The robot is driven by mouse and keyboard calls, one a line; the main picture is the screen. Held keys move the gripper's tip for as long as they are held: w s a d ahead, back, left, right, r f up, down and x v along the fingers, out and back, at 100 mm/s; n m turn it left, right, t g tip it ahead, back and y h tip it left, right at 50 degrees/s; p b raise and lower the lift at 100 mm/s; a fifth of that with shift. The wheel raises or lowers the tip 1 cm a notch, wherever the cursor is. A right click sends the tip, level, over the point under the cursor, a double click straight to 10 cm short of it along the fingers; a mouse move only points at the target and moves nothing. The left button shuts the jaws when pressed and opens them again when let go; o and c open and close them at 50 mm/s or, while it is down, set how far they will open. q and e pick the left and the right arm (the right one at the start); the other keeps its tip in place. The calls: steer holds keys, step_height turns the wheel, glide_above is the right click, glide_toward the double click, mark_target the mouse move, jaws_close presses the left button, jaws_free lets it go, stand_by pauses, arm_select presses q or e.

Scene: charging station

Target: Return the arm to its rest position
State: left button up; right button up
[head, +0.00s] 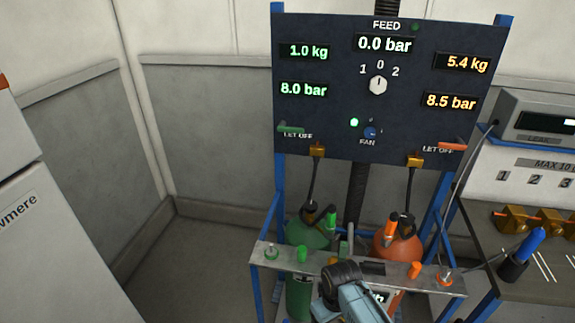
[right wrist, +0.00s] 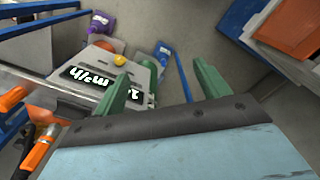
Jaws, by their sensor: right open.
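My right arm (head: 350,298), light blue with a dark wrist joint, comes in from the bottom of the head view, in front of the rack's metal shelf (head: 270,256). In the right wrist view my right gripper (right wrist: 160,68) has two green fingers spread apart with nothing between them. I cannot clearly make out the fingers in the head view. My left gripper is not in view.
Behind the arm stand a green cylinder (head: 305,232) and an orange cylinder (head: 399,246) under a dark panel (head: 330,60) reading 0.0 bar feed. A bench (head: 540,195) with brass fittings is on the right. Open floor (head: 200,260) lies left of the rack.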

steer(key=s+d+f+m+b, duration=0.15)
steer(key=s+f, duration=0.25)
steer(key=f, duration=0.4)
steer(key=s+d+f+b, duration=0.2)
steer(key=s+f+b, duration=0.15)
steer(key=f, duration=0.45)
steer(key=s+d+f+b, duration=0.3)
steer(key=s+f, duration=0.5)
steer(key=s, duration=0.3)
steer(key=s+d+f+m+b, duration=0.1)
steer(key=s+d+f+b, duration=0.2)
steer(key=s+f, duration=0.5)
steer(key=s+d+f+m+b, duration=0.1)
steer(key=s+d+f+b, duration=0.2)
steer(key=s+f, duration=0.4)
steer(key=s+d, duration=0.1)
steer(key=s, duration=0.5)
steer(key=shift+s+d+f+t+b, duration=0.3)
steer(key=shift+s+f+t, duration=0.1)
